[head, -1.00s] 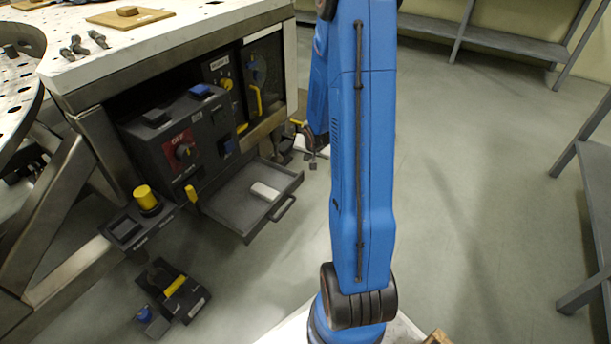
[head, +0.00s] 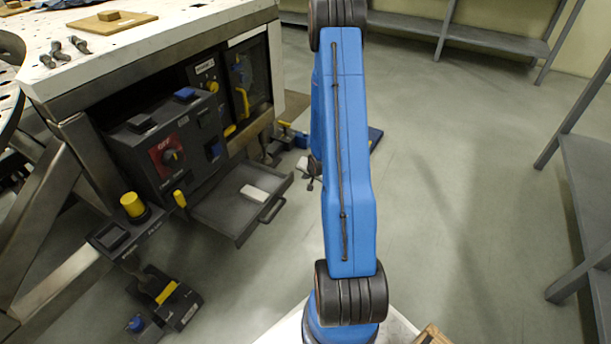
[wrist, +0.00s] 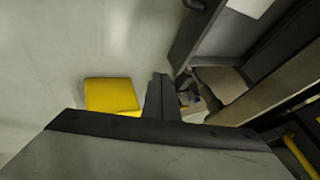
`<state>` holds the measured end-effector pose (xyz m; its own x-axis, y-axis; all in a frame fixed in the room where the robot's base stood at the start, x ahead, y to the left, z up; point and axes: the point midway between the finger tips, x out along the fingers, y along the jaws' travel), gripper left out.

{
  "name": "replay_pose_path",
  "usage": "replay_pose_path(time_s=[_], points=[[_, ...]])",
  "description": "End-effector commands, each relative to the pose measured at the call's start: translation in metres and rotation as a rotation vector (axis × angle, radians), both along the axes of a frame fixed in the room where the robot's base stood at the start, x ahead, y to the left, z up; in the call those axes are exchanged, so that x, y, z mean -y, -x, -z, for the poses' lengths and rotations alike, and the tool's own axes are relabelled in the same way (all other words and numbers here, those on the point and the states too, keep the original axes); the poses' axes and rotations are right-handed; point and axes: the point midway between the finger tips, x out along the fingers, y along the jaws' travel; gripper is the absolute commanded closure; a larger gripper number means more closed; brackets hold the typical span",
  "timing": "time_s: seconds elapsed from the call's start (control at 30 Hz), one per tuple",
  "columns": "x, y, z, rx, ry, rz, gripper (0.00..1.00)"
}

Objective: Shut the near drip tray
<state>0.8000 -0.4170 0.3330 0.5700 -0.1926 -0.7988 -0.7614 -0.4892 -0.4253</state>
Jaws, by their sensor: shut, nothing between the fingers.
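The near drip tray (head: 228,208) is a flat dark grey drawer, pulled out below the control box. A handle (head: 272,209) is on its outer front, and a white block (head: 254,193) lies inside. My gripper (head: 312,178) is partly hidden behind my blue arm, to the right of the tray and apart from it. In the wrist view its shut, empty fingers (wrist: 160,98) point past the tray (wrist: 203,32), whose wall and white block (wrist: 250,6) show at the upper right.
The control box (head: 165,150) with a red OFF panel stands behind the tray under the white-topped bench (head: 150,42). A yellow button (head: 132,204) and a pedal unit (head: 165,290) are at the lower left. A yellow object (wrist: 112,95) is beside my fingers. Open floor lies right.

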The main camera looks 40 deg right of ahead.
Motion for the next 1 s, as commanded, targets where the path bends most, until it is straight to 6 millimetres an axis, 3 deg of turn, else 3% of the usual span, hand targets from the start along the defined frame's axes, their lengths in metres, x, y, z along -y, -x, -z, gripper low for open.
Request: replay_pose_path(time_s=[0.47,0.7,1.0], points=[[0.012,-0.041,0.056,0.000,-0.001,0.000,1.00],[0.001,-0.069,0.054,0.000,0.001,-0.002,1.00],[-0.001,-0.076,0.053,0.000,0.000,0.000,1.00]])
